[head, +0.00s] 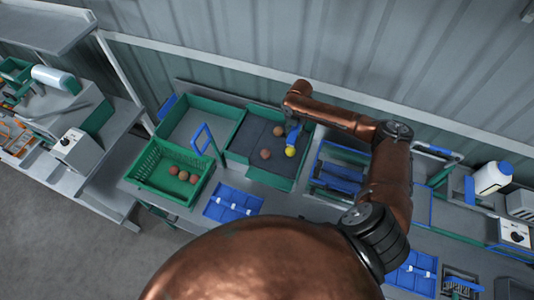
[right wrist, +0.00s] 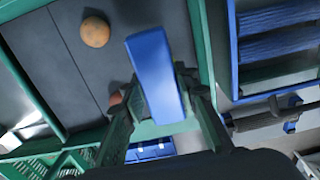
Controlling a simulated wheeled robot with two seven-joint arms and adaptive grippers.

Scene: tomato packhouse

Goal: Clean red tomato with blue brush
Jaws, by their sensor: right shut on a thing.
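My right gripper (right wrist: 158,88) is shut on a blue brush (right wrist: 152,62), whose long blue body fills the middle of the right wrist view. In the head view the brush (head: 293,134) hangs below the end of my copper right arm, over a dark-floored green tray (head: 235,150). An orange-red tomato (head: 265,154) lies in this tray, with another orange one (head: 278,131) farther back and a yellow one (head: 290,152) beside the brush. The right wrist view shows an orange tomato (right wrist: 95,32) and a reddish one (right wrist: 115,97), partly hidden by a finger. My left gripper is out of view.
A green slatted crate (head: 150,158) left of the tray holds several reddish tomatoes (head: 183,175). A blue-framed rack (head: 340,170) is right of the dark tray, and a blue divided pad (head: 233,203) lies in front.

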